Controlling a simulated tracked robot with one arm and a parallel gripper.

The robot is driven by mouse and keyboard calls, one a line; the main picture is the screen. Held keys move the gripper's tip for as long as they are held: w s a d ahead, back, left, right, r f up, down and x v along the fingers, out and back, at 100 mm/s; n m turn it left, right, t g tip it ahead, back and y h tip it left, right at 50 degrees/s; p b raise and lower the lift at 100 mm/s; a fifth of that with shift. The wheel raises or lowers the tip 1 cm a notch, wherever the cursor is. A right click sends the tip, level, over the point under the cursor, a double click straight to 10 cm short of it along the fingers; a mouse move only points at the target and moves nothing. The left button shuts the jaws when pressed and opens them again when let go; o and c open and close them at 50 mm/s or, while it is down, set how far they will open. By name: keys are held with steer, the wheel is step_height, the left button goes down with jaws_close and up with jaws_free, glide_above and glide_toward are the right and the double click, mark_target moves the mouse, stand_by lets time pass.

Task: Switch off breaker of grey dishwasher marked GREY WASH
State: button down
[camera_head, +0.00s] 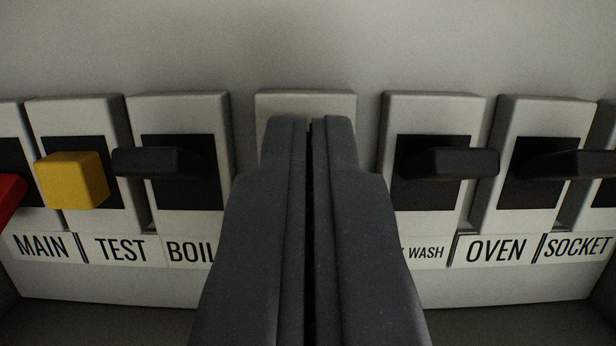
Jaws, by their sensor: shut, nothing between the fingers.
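My gripper (308,122) is shut and empty, with its dark fingers in the middle of the view. It stands in front of a white breaker (306,103), hiding that breaker's lever and label. To its right is a breaker (432,102) with a black lever (450,163). The label (425,253) below that one ends in "WASH"; its start is hidden behind my gripper. I cannot tell which of these two breakers is marked GREY WASH. I cannot tell whether the fingers touch the middle breaker.
Left are a red lever (9,192), a yellow TEST lever (72,181) and a black lever (165,162) above a partly hidden "BOIL" label (190,252). Right is the OVEN breaker's black lever (570,164), with the SOCKET label (578,247) beyond. The grey wall above is clear.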

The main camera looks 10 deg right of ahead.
steer(key=shift+f+t, duration=0.15)
steer(key=shift+t, duration=0.25)
steer(key=shift+s+f+t+h+b, duration=0.15)
steer(key=shift+f+t+h+b, duration=0.15)
steer(key=shift+t+b, duration=0.45)
steer(key=s+a+f+b, duration=0.1)
steer(key=s+f+b, duration=0.5)
steer(key=b, duration=0.5)
steer(key=shift+s+a+f+b, duration=0.15)
steer(key=shift+s+f+b, duration=0.2)
steer(key=shift+f, duration=0.45)
steer(key=shift+w+r, duration=0.1)
